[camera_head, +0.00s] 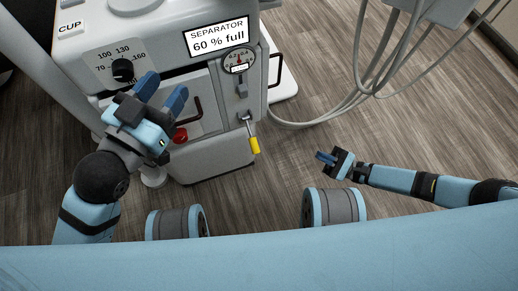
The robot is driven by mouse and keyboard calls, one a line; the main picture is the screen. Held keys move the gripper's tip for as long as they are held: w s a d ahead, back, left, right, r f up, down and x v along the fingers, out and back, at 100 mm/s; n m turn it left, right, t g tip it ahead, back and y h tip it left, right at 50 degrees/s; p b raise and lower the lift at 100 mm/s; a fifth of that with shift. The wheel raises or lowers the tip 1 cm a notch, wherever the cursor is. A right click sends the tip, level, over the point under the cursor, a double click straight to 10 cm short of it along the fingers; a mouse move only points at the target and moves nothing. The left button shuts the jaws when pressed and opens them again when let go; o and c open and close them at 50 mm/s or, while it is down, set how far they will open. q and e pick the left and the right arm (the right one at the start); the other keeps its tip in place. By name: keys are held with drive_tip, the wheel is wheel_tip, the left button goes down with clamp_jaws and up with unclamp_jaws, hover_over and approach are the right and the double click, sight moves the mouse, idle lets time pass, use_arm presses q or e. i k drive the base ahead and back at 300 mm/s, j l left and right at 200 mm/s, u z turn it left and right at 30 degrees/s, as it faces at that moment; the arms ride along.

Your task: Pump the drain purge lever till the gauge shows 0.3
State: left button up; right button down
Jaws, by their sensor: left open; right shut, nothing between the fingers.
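The drain purge lever, with a yellow grip (255,146), juts from the lower right of the machine's front and hangs tilted downward. The round gauge (239,61) sits above it, under the separator sign; its numbers and needle are too small to read surely. My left gripper (162,96) is open in front of the machine's left half, left of the lever, with blue fingers apart and empty. My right gripper (325,158) is shut and empty, to the right of the lever and apart from it.
The separator sign (218,37) reads 60 % full. The machine also has a dial (122,70), a red knob (180,135), a dark handle (197,108) and a small slider (241,87). Grey hoses (345,103) loop at the right. The wooden floor between lever and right gripper is clear.

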sight(254, 144)
drive_tip(key=i+l, duration=0.1)
drive_tip(key=l, duration=1.25)
drive_tip(key=i+u, duration=0.1)
drive_tip(key=u, duration=1.55)
